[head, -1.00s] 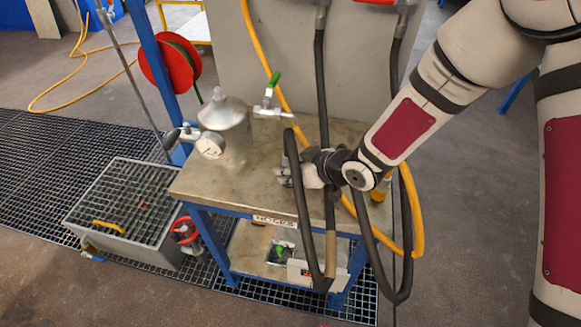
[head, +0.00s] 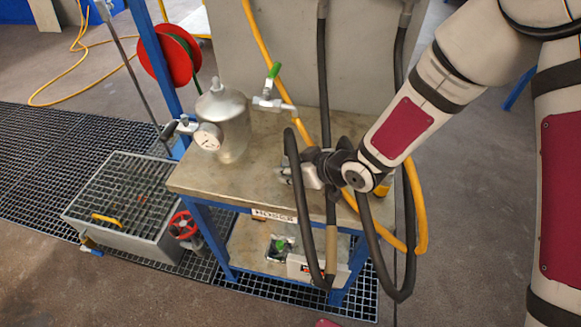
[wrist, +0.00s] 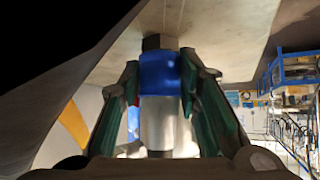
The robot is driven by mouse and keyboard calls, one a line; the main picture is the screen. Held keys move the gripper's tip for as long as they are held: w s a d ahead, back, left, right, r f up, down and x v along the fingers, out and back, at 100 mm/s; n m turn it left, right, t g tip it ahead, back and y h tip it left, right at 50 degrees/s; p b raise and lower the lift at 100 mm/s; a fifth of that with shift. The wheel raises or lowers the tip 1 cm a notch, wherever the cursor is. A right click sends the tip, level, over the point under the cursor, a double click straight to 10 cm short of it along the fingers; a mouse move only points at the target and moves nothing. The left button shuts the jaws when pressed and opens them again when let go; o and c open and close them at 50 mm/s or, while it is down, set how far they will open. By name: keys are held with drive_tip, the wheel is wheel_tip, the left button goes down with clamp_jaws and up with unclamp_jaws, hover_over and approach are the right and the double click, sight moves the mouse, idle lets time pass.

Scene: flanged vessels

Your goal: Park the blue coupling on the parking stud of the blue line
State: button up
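The blue coupling (wrist: 158,75), a blue band over a pale silver body, sits between the two fingers of my gripper (wrist: 160,82) in the wrist view. Both fingers press against its sides, so my gripper is shut on it. A dark block (wrist: 152,42) meets the coupling's far end; I cannot tell whether it is a stud or part of the coupling. In the head view my gripper (head: 291,173) is low over the worktable (head: 215,180), behind a black hose loop (head: 303,215). The coupling is mostly hidden there, and I cannot make out the parking stud.
A metal vessel with a gauge (head: 228,120) stands on the table's left. A green-handled valve (head: 270,92) is behind. Black hoses (head: 323,80) and a yellow hose (head: 262,50) hang beside the grey panel (head: 360,70). A red-wheeled valve (head: 183,225) is at lower left.

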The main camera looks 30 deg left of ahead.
drive_tip(key=o, duration=0.5)
drive_tip(key=shift+c, duration=0.2)
drive_tip(key=v, duration=1.2)
drive_tip(key=w+d+r+m+t+h+p, duration=0.1)
drive_tip(key=d+r+m+h, duration=0.15)
drive_tip(key=d+r, duration=0.4)
drive_tip(key=w+d+r+m+t+h, duration=0.1)
drive_tip(key=d+r+m+t+h, duration=0.2)
drive_tip(key=d, duration=0.7)
drive_tip(key=w+d+r+m+h+p, duration=0.1)
drive_tip(key=d+r+m+h, duration=0.1)
drive_tip(key=d+r+h, duration=0.45)
drive_tip(key=s+d+r+m+g, duration=0.1)
drive_tip(key=s+d+r+m, duration=0.1)
drive_tip(key=s, duration=0.5)
drive_tip(key=s+d+r+m+y+p, duration=0.1)
drive_tip(key=s+d+r+m, duration=0.2)
drive_tip(key=s, duration=0.3)
drive_tip(key=s+d+r+m+g+y+p, duration=0.1)
drive_tip(key=s+d+r+m, duration=0.1)
drive_tip(key=s+d, duration=0.2)
drive_tip(key=s, duration=0.3)
drive_tip(key=shift+s+d+g, duration=0.2)
drive_tip(key=shift+s+g, duration=0.1)
drive_tip(key=shift+s, duration=0.05)
